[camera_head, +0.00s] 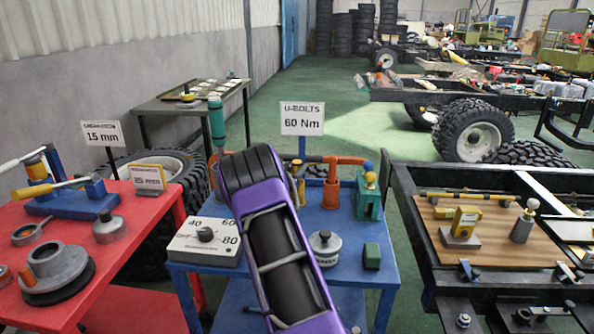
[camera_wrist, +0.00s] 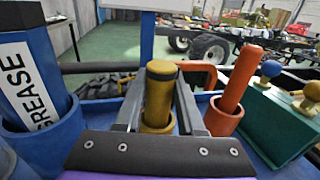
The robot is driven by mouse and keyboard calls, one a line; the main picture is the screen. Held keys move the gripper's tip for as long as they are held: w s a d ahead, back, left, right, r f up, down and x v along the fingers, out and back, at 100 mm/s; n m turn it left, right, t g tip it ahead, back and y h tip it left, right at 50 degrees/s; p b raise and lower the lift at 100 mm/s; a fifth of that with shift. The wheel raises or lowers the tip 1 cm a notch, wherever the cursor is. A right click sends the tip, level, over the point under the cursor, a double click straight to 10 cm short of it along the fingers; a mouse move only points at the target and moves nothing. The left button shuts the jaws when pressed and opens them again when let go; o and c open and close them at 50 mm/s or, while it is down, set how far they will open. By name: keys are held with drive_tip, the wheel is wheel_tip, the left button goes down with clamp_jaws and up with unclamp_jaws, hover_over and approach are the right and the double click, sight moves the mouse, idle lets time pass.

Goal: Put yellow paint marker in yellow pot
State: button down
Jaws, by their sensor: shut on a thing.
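In the head view my purple arm covers much of the blue table, and only a bit of yellow (camera_head: 297,170) shows beside the gripper.
A blue pot with a grease tube (camera_wrist: 20,75) stands left of the yellow pot. An orange pot (camera_wrist: 225,118) with an orange rod and a green block (camera_wrist: 275,118) with knobs stand right. The blue table (camera_head: 375,270) also holds a dial box (camera_head: 205,240) and a sign (camera_head: 302,118).

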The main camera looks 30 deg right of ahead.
drive_tip(key=c, duration=0.5)
unclamp_jaws()
drive_tip(key=p+v, duration=0.1)
drive_tip(key=v, duration=1.1)
drive_tip(key=shift+s, duration=0.1)
drive_tip(key=shift+r, duration=0.1)
